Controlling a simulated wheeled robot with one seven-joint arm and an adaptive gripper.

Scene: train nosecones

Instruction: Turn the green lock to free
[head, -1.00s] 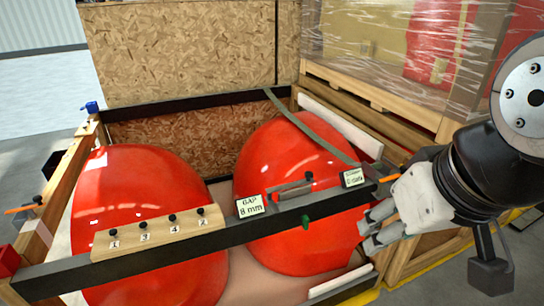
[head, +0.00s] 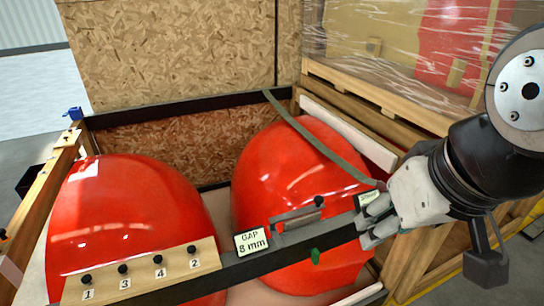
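The green lock (head: 315,256) is a small green piece on the front face of the black front bar (head: 290,250), right of the GAP 8 mm label (head: 251,241). My gripper (head: 368,236) is to the right of the lock, near the bar's right end, and apart from the lock. Its grey fingers point left and partly cover a white label (head: 368,197). The fingertips overlap in this view, so I cannot tell how far apart they are. I see nothing held between them.
Two red nosecones (head: 135,215) fill the crate behind the bar. A wooden strip (head: 140,273) with numbered black knobs sits on the bar at left. A slider with a black knob (head: 319,201) lies above the lock. A strap (head: 318,143) crosses the right nosecone.

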